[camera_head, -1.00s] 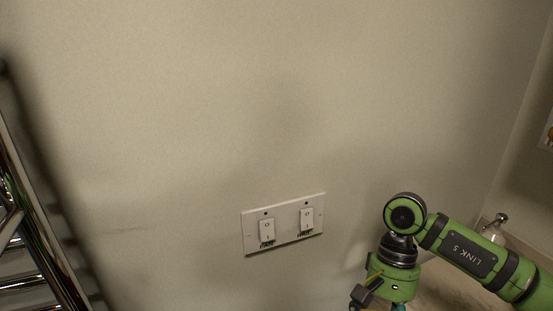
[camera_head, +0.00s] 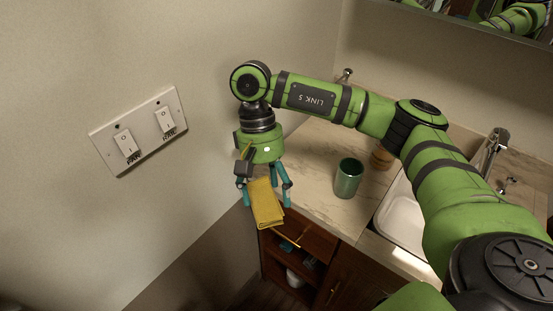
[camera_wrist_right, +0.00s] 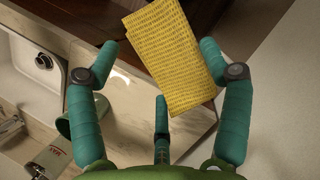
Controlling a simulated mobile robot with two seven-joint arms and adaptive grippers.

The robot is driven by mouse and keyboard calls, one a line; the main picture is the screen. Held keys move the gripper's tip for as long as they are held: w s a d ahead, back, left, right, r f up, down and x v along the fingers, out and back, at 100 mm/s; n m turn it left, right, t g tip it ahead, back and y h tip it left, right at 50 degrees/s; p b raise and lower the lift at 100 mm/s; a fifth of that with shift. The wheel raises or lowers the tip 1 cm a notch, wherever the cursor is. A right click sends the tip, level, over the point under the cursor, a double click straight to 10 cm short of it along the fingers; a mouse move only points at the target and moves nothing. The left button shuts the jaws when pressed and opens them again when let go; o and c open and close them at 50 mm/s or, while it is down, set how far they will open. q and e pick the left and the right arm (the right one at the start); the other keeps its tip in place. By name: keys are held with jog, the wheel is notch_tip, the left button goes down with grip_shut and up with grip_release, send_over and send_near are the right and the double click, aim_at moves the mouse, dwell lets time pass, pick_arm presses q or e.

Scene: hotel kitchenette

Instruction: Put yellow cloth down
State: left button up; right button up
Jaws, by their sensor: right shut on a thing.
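My right gripper (camera_head: 267,201) is shut on the yellow cloth (camera_head: 266,205), a folded piece hanging down between its teal fingers. It is held in front of the left end of the marble counter (camera_head: 312,170), and appears to be in the air beside the counter edge. In the right wrist view the cloth (camera_wrist_right: 172,50) shows a woven texture and lies between the fingers, over the counter edge and a dark wood area. My left gripper is not in view.
A green cup (camera_head: 348,178) stands on the counter near the sink (camera_head: 405,222), with a faucet (camera_head: 495,148) behind. Below are a drawer with a handle and an open shelf (camera_head: 290,262). A switch plate (camera_head: 140,130) is on the left wall. Bare counter lies left of the cup.

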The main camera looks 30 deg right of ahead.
jog(key=w+d+r+m+t+y+p, duration=0.15)
jog(key=w+d+m+t+y, duration=0.5)
jog(key=d+m, duration=0.8)
jog(key=f+h, duration=0.1)
jog(key=w+a+f+m+g, duration=0.1)
jog(key=f, duration=0.1)
jog(key=f+g+h+p, duration=0.1)
jog(key=f, duration=0.1)
jog(key=shift+w+a+f+h, duration=0.1)
jog(key=shift+w+a+h, duration=0.1)
jog(key=shift+a+h, duration=0.15)
notch_tip(320, 180, down, 3)
jog(key=shift+r+p, duration=0.1)
jog(key=shift+p, duration=0.45)
jog(key=shift+f, duration=0.55)
